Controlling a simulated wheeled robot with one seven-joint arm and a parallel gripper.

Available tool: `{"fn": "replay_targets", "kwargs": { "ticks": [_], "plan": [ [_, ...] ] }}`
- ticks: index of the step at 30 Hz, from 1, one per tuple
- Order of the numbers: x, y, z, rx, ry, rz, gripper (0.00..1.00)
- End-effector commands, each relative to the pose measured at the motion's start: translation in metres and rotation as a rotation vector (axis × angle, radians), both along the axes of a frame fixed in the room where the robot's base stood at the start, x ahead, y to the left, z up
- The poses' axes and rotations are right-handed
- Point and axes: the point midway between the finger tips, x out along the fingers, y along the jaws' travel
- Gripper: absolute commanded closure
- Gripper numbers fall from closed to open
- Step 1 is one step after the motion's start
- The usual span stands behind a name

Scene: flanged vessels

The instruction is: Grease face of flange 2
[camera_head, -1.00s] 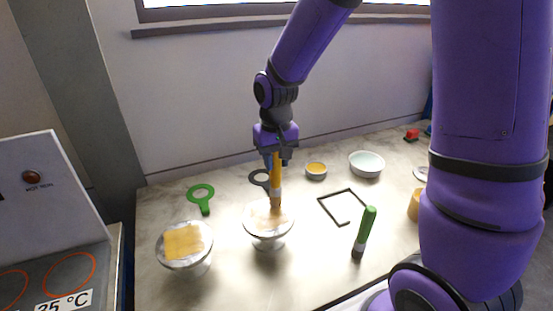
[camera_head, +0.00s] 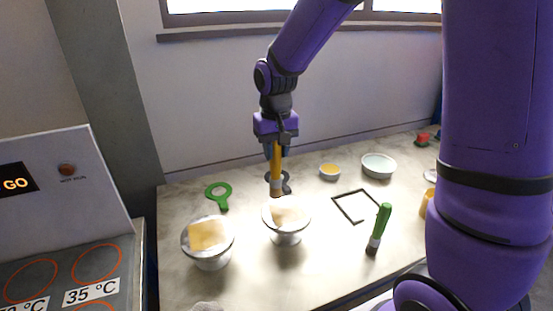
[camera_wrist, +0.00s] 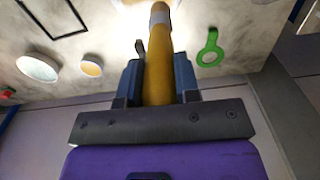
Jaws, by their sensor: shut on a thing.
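My gripper (camera_head: 277,151) is shut on the yellow handle of a brush (camera_head: 276,172), which points down. In the wrist view the handle (camera_wrist: 158,65) sits between both fingers. The brush tip is just above and behind the right flanged vessel (camera_head: 287,235), seemingly clear of its face. That face bears a pale yellow patch (camera_head: 288,216) over part of it. The left flanged vessel (camera_head: 211,260) has a larger yellow square patch (camera_head: 207,235) on its face. I cannot tell which vessel is flange 2. A small bowl of orange-yellow stuff (camera_head: 330,171) stands behind, to the right.
A white bowl (camera_head: 378,165), a dark square frame (camera_head: 335,203), a green-handled brush (camera_head: 379,228) and a green ring tool (camera_head: 218,195) lie around. A dark ring tool (camera_head: 287,186) is partly hidden by the brush. A hot-plate unit (camera_head: 70,270) stands left.

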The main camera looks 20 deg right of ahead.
Motion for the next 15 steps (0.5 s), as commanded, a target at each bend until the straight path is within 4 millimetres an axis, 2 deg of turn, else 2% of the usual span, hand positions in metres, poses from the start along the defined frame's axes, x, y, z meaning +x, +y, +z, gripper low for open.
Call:
{"fn": "replay_targets", "kwargs": {
  "ticks": [9, 15],
  "plan": [
    [0.004, -0.001, 0.030, 0.001, -0.001, -0.001, 0.97],
    [0.005, -0.002, 0.042, 0.001, -0.001, 0.000, 0.97]
  ]
}}
